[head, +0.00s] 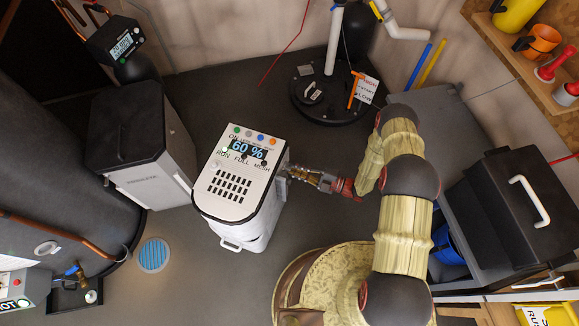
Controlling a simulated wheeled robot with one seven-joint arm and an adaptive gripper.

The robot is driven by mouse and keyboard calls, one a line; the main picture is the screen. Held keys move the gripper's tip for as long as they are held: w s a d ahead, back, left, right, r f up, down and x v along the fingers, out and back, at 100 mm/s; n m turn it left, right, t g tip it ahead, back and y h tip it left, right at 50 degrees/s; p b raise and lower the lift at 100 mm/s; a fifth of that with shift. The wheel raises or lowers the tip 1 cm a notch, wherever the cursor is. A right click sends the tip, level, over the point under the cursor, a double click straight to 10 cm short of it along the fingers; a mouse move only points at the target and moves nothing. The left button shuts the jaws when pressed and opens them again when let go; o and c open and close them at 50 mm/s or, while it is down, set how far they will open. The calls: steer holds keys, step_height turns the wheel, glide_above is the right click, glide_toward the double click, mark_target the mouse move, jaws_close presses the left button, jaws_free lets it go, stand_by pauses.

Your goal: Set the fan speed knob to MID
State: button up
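A white appliance (240,190) stands upright on the dark floor in the middle of the head view. Its top panel has a display (248,150) reading "60 %", a row of small coloured buttons or lights, tiny lettering and a dark vent grid. I cannot pick out a fan speed knob or a MID mark for certain at this size. My gripper (291,172) is at the right edge of the appliance's top, its tip pointing left. Its fingers are too small to show whether they are open or shut, or whether they touch the appliance.
A round black sump cover (335,108) with a white pipe is behind. A black toolbox (512,205) is at right. A round floor drain (154,255) lies at front left. Floor around the drain is clear.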

jaws_close()
steer(key=shift+m+b, duration=0.9)
steer(key=shift+m, duration=1.4)
steer(key=m, duration=0.4)
steer(key=shift+m, duration=0.3)
steer(key=shift+f, duration=0.1)
